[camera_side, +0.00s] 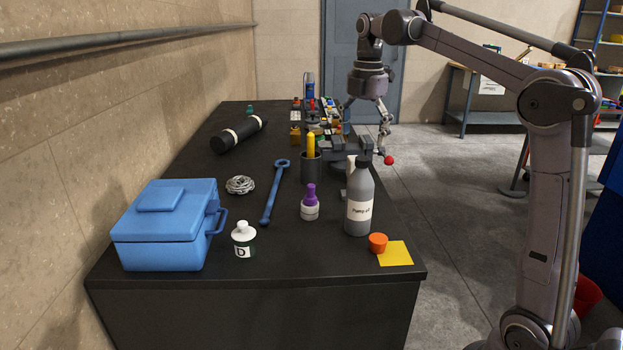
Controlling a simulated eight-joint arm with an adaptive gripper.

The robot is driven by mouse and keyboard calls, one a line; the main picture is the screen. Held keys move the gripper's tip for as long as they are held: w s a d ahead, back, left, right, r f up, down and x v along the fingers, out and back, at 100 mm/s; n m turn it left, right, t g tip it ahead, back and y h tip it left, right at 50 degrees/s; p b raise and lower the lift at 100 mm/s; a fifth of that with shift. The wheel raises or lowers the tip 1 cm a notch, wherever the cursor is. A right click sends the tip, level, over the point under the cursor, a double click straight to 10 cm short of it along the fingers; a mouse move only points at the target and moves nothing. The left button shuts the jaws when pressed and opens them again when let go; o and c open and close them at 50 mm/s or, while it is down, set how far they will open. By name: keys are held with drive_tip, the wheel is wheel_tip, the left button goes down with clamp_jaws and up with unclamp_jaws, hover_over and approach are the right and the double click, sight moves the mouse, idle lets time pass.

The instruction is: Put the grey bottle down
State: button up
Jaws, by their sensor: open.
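The grey bottle (359,198) with a white label stands upright on the black table near its right front part. My gripper (364,150) is farther back, over the far half of the table. Its fingers are spread wide and I see nothing held between them. The gripper is apart from the bottle, behind it in the picture. The bottle's dark cap is on its top, and the bottle hides part of what stands behind it.
A blue toolbox (170,227), white bottle (243,239), purple-topped bottle (310,203), blue wrench (273,193) and wire coil (240,185) lie around. An orange cup (378,242) sits by a yellow sheet (398,254).

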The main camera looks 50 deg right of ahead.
drive_tip(key=s+a+f+m+t, duration=0.7)
drive_tip(key=s+a+f+m, duration=0.6)
drive_tip(key=a+f+m, duration=0.3)
drive_tip(key=shift+a+f+m, duration=0.4)
drive_tip(key=shift+a+m, duration=0.3)
drive_tip(key=shift+a, duration=0.25)
